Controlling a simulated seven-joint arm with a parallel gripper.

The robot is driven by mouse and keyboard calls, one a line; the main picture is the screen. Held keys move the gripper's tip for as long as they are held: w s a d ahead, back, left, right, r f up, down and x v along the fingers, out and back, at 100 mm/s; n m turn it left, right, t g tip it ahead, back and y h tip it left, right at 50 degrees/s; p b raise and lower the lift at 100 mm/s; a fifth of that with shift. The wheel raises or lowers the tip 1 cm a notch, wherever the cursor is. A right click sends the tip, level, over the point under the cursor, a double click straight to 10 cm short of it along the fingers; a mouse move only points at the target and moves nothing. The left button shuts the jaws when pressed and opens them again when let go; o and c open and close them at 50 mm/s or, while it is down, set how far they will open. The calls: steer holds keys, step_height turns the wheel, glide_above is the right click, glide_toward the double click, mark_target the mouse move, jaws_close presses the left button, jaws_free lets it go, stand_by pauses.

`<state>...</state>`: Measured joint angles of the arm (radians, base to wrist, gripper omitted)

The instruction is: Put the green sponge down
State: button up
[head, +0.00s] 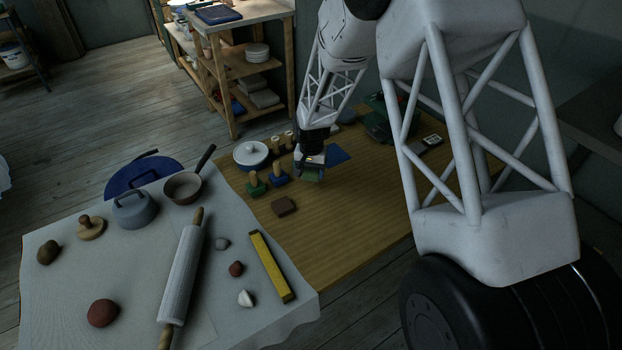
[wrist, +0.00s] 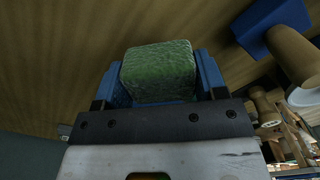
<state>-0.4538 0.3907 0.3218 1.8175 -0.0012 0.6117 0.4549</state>
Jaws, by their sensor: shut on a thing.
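The green sponge (wrist: 160,72) is a textured block between the blue fingers of my gripper (wrist: 160,85) in the wrist view. My gripper is shut on it. In the head view the sponge (head: 312,175) shows as a small green patch under my gripper (head: 312,168), above the wooden table (head: 330,235). I cannot tell whether the sponge touches the table. My gripper partly hides it.
A brown block (head: 285,206) lies nearer the front. A blue flat piece (head: 337,154) lies behind. The table's right front is clear.

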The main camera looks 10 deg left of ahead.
mark_target(311, 179)
steer(key=shift+f, duration=1.75)
steer(key=shift+f, duration=0.15)
steer(key=o, duration=1)
steer(key=shift+c, duration=0.2)
steer(key=shift+r, duration=0.2)
steer(key=shift+r, duration=6)
